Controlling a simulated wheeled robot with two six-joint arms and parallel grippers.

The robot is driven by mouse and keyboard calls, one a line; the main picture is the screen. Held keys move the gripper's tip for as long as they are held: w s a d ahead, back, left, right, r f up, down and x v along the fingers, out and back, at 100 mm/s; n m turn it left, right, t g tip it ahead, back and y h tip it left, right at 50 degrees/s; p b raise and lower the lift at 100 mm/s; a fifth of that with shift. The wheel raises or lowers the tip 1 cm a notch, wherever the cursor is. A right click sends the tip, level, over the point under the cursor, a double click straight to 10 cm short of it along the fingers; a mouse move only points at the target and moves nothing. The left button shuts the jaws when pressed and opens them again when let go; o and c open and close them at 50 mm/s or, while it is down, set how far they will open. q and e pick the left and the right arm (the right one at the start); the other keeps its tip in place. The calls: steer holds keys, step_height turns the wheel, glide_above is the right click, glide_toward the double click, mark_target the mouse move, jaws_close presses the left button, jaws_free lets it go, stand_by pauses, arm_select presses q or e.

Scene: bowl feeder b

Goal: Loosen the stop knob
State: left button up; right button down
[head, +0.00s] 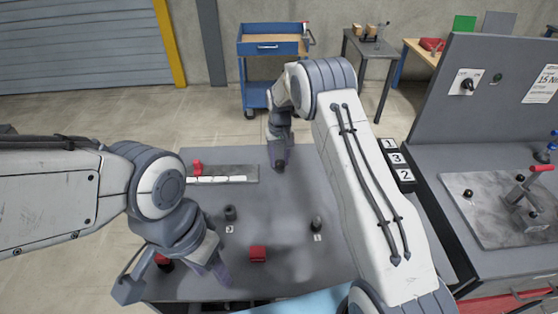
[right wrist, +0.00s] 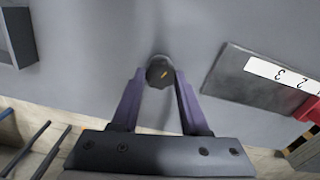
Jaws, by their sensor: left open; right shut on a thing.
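The stop knob (right wrist: 160,72) is a dark round knob with a small yellow mark, seen in the right wrist view. My right gripper (right wrist: 161,80) is shut on it, with a purple finger on either side. In the head view my right gripper (head: 279,160) is over the far part of the grey table, and its fingers largely hide the knob. My left gripper (head: 218,272) is open and low over the near left of the table. Its fingers are partly hidden by its own wrist, and I see nothing held.
A plate with a white numbered strip (head: 215,180) and red piece (head: 197,167) lies left of the knob. Two dark posts (head: 230,213) (head: 317,224) and a red block (head: 258,254) stand nearer. A bench with a switch panel (head: 480,110) is at right.

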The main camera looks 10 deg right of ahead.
mark_target(279, 162)
steer(key=shift+w, duration=0.1)
stand_by(0.5)
steer(key=shift+c, duration=2)
jaws_free()
step_height(279, 162, up, 10)
steer(key=b, duration=0.2)
steer(key=shift+r, duration=0.25)
